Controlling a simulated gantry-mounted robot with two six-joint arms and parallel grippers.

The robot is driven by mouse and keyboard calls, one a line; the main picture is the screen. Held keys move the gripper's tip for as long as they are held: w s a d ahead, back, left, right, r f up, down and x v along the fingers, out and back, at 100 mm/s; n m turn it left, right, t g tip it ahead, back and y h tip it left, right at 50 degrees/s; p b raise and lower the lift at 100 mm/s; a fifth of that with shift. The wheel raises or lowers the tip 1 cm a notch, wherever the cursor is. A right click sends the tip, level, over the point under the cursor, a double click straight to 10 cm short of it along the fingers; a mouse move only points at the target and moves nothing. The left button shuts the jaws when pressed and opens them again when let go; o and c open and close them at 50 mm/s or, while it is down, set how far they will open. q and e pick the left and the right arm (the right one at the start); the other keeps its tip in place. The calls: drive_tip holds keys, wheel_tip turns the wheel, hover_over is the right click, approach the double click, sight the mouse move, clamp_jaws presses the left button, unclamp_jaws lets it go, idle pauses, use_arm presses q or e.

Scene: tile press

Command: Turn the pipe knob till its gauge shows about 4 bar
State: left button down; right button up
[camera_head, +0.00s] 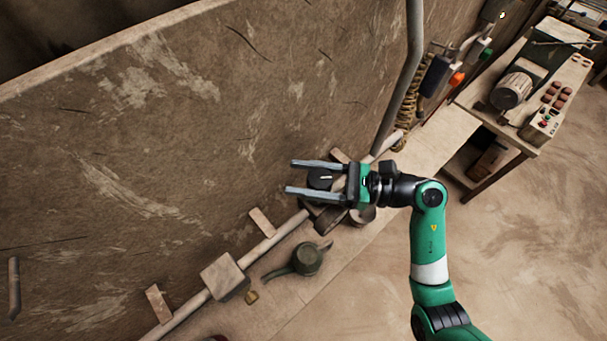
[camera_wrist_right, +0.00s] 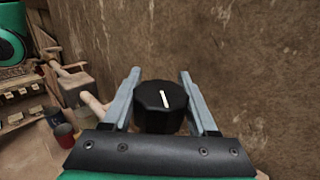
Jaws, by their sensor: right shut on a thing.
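The black pipe knob (camera_head: 320,179) sits at the wall between the two fingers of my right gripper (camera_head: 290,177). In the right wrist view the faceted knob (camera_wrist_right: 158,115) has a white line on its top face, tilted slightly from upright. The grey fingers of my right gripper (camera_wrist_right: 160,72) lie on either side of it and are shut on it. The pipe (camera_head: 285,230) runs along the foot of the wall. No gauge dial can be read in either view. My left gripper is not in view.
A dark green can with a spout (camera_head: 308,259) and a small yellowish piece (camera_head: 251,297) rest on the ledge below the pipe. A square box (camera_head: 224,276) sits on the pipe. A workbench (camera_head: 540,95) with a machine stands right. A scuffed wall (camera_head: 150,130) fills the left.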

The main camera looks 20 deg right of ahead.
drive_tip(key=shift+w+d+r+m+t+h+p, duration=0.1)
drive_tip(key=shift+r+m+t+h+p, duration=0.05)
drive_tip(key=shift+m+t+h+p, duration=0.4)
drive_tip(key=shift+w+r+m+t+h+p, duration=0.1)
drive_tip(key=shift+m+t+h+p, duration=0.3)
drive_tip(key=shift+t+p, duration=0.2)
drive_tip(key=m+t+h+p, duration=0.2)
drive_tip(key=p, duration=0.1)
drive_tip(key=m+t+h+p, duration=0.1)
drive_tip(key=shift+w+d+h+p, duration=0.2)
drive_tip(key=shift+d+h+p, duration=0.1)
drive_tip(key=shift+h, duration=0.05)
drive_tip(key=shift+w+d+f+m+t+h+p, duration=0.15)
drive_tip(key=shift+d+m+t+h+p, duration=0.05)
drive_tip(key=shift+m+t+h+p, duration=0.6)
drive_tip(key=o, duration=1.1)
drive_tip(key=shift+g, duration=0.25)
drive_tip(key=shift+f, duration=0.1)
